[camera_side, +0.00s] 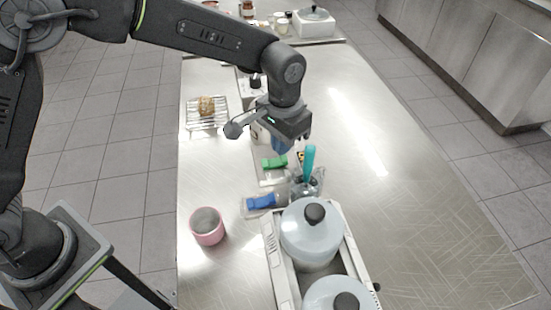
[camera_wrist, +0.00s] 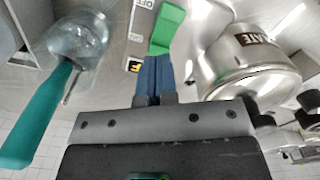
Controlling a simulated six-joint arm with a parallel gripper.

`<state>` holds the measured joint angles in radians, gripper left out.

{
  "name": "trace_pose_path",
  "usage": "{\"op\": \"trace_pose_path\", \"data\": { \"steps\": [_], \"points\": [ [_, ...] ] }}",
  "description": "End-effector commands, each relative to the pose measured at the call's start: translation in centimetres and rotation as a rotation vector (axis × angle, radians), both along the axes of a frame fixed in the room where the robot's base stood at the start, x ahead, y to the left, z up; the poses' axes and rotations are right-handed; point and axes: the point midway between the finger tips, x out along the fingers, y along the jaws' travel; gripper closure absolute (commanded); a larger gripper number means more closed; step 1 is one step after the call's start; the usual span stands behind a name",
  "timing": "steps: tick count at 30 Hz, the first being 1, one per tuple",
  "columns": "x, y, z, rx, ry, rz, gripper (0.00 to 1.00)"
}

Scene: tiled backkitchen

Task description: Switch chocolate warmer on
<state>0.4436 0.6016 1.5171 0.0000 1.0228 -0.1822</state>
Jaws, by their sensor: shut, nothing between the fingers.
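A green switch lever (camera_wrist: 166,28) shows at the top middle of the wrist view, beside a label reading OFF (camera_wrist: 142,10). A second dark label with yellow (camera_wrist: 134,65) is lower, partly legible. The green lever also shows in the side view (camera_side: 274,163), on a pale plate. A shiny metal pot (camera_wrist: 248,62) with a dark label ending in "ATE" stands right of the lever; it is mostly hidden behind my gripper in the side view. My gripper (camera_wrist: 154,60) is shut and empty, its blue fingertips (camera_side: 283,147) close to the green lever's near end. I cannot tell whether they touch.
A glass jar (camera_wrist: 80,38) with a teal-handled utensil (camera_wrist: 38,115) stands left in the wrist view. A blue lever (camera_side: 262,201), pink cup (camera_side: 208,228) and lidded two-pot warmer (camera_side: 268,255) are nearer the side camera. A wire rack (camera_side: 192,120) holds food. The table's right side is clear.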

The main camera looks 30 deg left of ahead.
Motion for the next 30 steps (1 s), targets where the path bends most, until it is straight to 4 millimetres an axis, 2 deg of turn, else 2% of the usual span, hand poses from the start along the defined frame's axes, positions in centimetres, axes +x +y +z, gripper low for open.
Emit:
{"op": "trace_pose_path", "data": {
  "steps": [30],
  "points": [
    [0.00, 0.00, -0.67, 0.000, 0.000, 0.000, 1.00]
  ]
}}
